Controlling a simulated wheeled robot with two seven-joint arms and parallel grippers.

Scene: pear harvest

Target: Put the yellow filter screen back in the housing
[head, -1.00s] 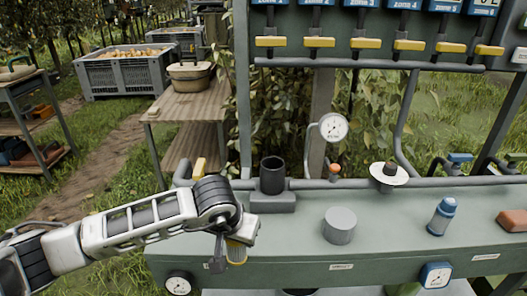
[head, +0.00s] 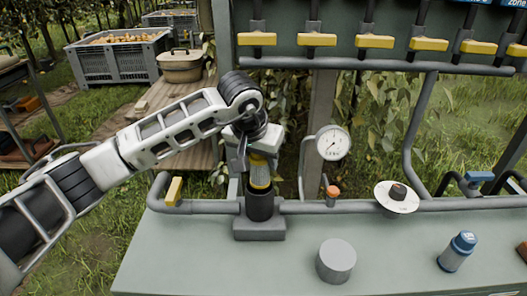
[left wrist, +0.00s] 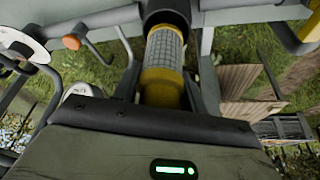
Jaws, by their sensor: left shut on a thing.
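The yellow filter screen (head: 260,172) is upright under my left gripper (head: 259,152), which is shut on its upper end. The black filter housing (head: 259,208) stands open-topped on the bench pipe directly below it. In the left wrist view, the screen (left wrist: 164,52) shows a grey mesh body and a yellow collar (left wrist: 161,86), between the fingers. My right gripper is not in view.
A grey round cap (head: 336,261) lies on the green bench (head: 205,262) to the right front. A pressure gauge (head: 333,143), an orange knob (head: 333,192) and a white disc (head: 397,197) are right of the housing. A yellow valve handle (head: 174,191) is to its left.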

